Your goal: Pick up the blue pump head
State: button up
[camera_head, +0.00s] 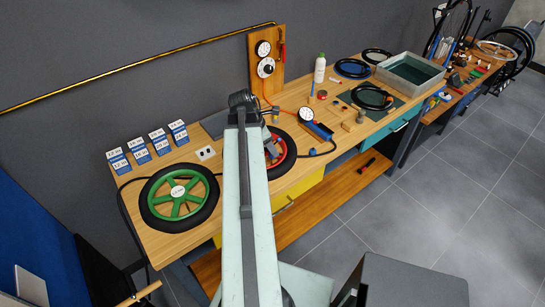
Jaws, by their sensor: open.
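A long blue piece (318,131) lies on the wooden bench right beside a round white gauge (306,115). It looks like the blue pump head or part of the pump, but it is too small to be sure. A small blue and yellow item (275,115) stands to its left, near the arm. My pale arm rises through the middle of the view to a dark joint over the bench.
A green wheel (179,196) and a partly hidden red wheel (286,151) lie on the bench (130,190). Blue-white boxes (139,150) stand at the left. A gauge board (281,70), white bottle (320,68) and grey tray (435,68) stand farther back. Floor is clear at right.

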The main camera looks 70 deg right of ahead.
jog(key=shift+b+x, duration=0.35)
jog(key=shift+x, duration=0.65)
jog(key=shift+r, duration=0.2)
grip_shut()
jog(key=shift+r+p, duration=0.1)
jog(key=shift+p, duration=0.2)
